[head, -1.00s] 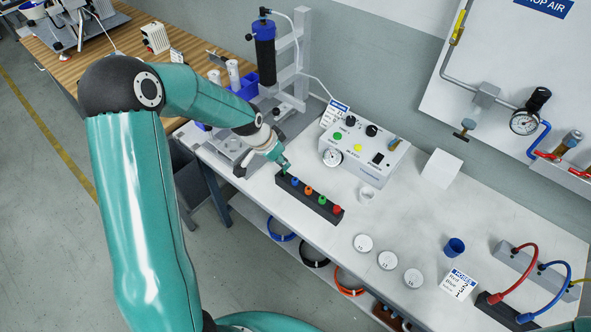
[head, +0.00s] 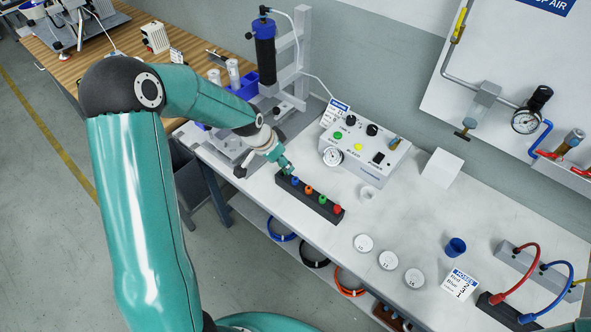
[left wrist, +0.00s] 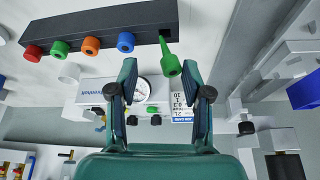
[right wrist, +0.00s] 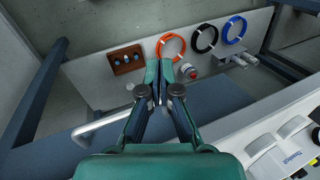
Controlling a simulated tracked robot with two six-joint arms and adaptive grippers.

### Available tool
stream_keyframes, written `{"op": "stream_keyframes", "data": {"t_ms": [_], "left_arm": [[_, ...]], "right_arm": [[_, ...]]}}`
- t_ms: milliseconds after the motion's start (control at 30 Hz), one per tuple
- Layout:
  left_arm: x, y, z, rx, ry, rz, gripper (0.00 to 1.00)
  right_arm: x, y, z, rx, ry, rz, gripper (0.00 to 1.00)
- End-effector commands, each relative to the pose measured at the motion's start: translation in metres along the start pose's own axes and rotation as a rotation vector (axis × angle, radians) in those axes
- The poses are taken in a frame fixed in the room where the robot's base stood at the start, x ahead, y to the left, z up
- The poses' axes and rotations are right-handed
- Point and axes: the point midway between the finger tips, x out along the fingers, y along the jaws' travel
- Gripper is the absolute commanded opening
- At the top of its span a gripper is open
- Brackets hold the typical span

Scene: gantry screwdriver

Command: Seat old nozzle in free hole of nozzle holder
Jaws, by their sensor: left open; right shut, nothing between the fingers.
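The black nozzle holder (head: 322,207) lies on the white bench and carries a row of blue, orange, green and red nozzles. In the left wrist view the holder (left wrist: 100,30) crosses the top. A green nozzle (left wrist: 172,66) with a tapered tip is at the holder's right end there, its tip pointing at the bar; how deep it sits, I cannot tell. My left gripper (left wrist: 159,68) is open, with the green nozzle's hub between its fingertips, nearer the right finger. My left gripper (head: 286,166) is at the holder's far-left end in the head view. My right gripper (right wrist: 159,64) is shut and empty.
A control box (head: 364,145) with a gauge stands behind the holder. A small white cup (head: 367,193), white discs (head: 388,260) and a blue cup (head: 455,248) are to the right. Below the bench, coloured hose rings (right wrist: 205,38) hang near my right gripper.

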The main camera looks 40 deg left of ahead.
Motion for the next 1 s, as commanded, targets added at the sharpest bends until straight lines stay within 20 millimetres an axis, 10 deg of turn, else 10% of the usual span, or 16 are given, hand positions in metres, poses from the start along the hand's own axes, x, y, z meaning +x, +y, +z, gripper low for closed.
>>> {"op": "stream_keyframes", "data": {"t_ms": [700, 1000], "left_arm": [[-0.107, 0.000, 0.002, 0.000, 0.003, -0.002, 0.49], [-0.120, 0.001, 0.004, 0.000, -0.001, 0.001, 0.49]], "right_arm": [[0.000, 0.000, 0.000, 0.000, 0.000, 0.000, 0.00], [0.000, 0.000, 0.000, 0.000, 0.000, 0.000, 0.00]]}}
